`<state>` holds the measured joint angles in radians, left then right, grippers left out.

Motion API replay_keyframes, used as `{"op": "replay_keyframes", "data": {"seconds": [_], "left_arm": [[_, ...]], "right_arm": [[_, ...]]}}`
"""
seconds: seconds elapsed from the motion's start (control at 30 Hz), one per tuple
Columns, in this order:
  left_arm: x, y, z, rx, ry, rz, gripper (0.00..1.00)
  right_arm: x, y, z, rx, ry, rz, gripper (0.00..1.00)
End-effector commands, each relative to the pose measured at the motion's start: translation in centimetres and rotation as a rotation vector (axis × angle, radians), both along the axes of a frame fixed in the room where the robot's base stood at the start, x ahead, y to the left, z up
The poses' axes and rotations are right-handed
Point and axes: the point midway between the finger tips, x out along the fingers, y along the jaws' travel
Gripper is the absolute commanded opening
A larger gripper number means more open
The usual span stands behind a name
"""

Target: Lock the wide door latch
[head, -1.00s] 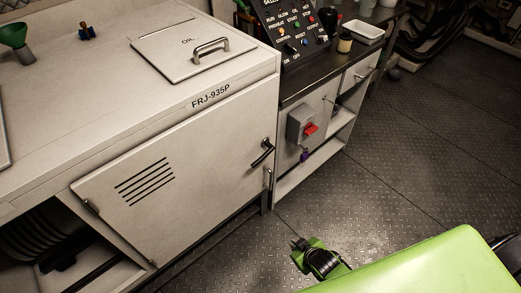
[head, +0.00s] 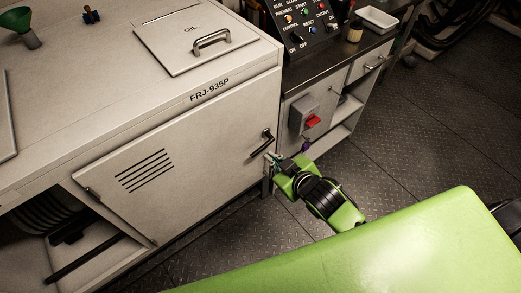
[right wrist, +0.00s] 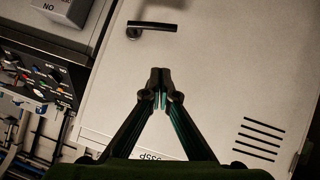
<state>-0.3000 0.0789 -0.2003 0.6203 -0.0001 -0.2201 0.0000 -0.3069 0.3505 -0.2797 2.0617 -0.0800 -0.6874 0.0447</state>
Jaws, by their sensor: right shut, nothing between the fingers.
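The wide door (head: 205,165) is a pale panel with dark vent slots on the cabinet front. It looks closed or nearly so. Its dark latch handle (head: 262,144) sits slanted near the door's right edge. In the right wrist view the handle (right wrist: 157,25) lies near the top of the picture, beyond the fingertips. My right gripper (head: 275,160) is just right of and below the handle in the head view. In the right wrist view my right gripper (right wrist: 160,78) has its fingertips together, empty, with the handle apart from them. My left gripper is not in view.
A grey box with a red switch (head: 313,121) is on the neighbouring unit, right of the door. A control panel (head: 303,28) and white tray (head: 376,19) are above it. An oil lid (head: 197,42) lies on the cabinet top. The floor (head: 420,140) at right is clear.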

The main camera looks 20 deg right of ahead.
Motion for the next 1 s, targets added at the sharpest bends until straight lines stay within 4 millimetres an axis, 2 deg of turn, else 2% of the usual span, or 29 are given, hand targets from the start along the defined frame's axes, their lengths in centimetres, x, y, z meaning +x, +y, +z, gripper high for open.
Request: {"op": "replay_keyframes", "data": {"seconds": [0.17,0.33,0.77,1.0], "left_arm": [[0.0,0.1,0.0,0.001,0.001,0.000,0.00],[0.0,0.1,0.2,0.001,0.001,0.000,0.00],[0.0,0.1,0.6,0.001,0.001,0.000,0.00],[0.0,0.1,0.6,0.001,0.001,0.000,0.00]], "right_arm": [[0.4,0.0,-0.3,0.000,0.001,0.000,0.00],[2.2,0.4,-1.3,0.000,0.000,-0.001,0.00],[8.5,1.4,-5.3,0.001,0.000,-0.001,0.00],[9.2,0.9,-8.2,-0.001,0.002,-0.001,0.00]]}}
